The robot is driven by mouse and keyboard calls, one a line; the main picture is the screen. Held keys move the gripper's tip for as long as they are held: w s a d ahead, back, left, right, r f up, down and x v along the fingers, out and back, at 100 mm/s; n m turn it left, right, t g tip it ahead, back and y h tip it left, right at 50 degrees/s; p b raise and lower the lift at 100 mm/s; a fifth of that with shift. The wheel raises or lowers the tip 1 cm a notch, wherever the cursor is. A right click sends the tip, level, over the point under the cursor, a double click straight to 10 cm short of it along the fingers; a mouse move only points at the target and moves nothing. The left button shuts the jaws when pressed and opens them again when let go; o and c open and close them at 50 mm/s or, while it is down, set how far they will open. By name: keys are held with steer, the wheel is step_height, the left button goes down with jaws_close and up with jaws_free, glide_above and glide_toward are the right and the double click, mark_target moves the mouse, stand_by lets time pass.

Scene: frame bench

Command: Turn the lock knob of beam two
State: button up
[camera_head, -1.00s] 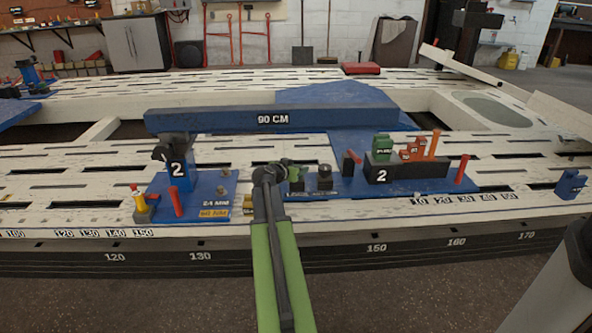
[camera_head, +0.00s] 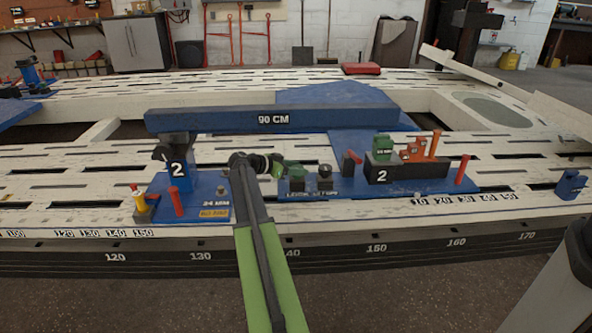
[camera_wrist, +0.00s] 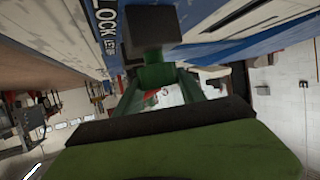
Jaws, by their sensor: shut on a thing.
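Beam two's lock knob (camera_head: 297,184) is a small dark block-like fitting on the blue base plate, left of a second dark knob (camera_head: 325,176). My gripper (camera_head: 288,169) reaches it from the left, its green jaws shut at the top of the fitting. In the wrist view my gripper (camera_wrist: 156,76) closes on a part at the dark knob block (camera_wrist: 152,28), beside white "LOCK" lettering. The jaws hide most of the gripped part, so its turn angle cannot be read. The dark blue beam (camera_head: 320,118), marked 90 CM, lies behind.
A black block (camera_head: 382,182) marked 2 carries green and orange pieces at right. Red pegs (camera_head: 462,170) stand near it. A blue post (camera_head: 178,174) marked 2 stands at left. The slotted white bench (camera_head: 70,190) is mostly clear at front left.

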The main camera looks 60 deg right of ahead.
steer(key=shift+s+f, duration=0.1)
steer(key=shift+s, duration=0.15)
steer(key=o, duration=1.4)
steer(key=shift+w, duration=0.1)
steer(key=shift+w+a, duration=0.1)
steer(key=shift+w, duration=0.05)
steer(key=p+v, duration=0.6)
steer(key=v, duration=1.1)
steer(key=shift+p, duration=0.35)
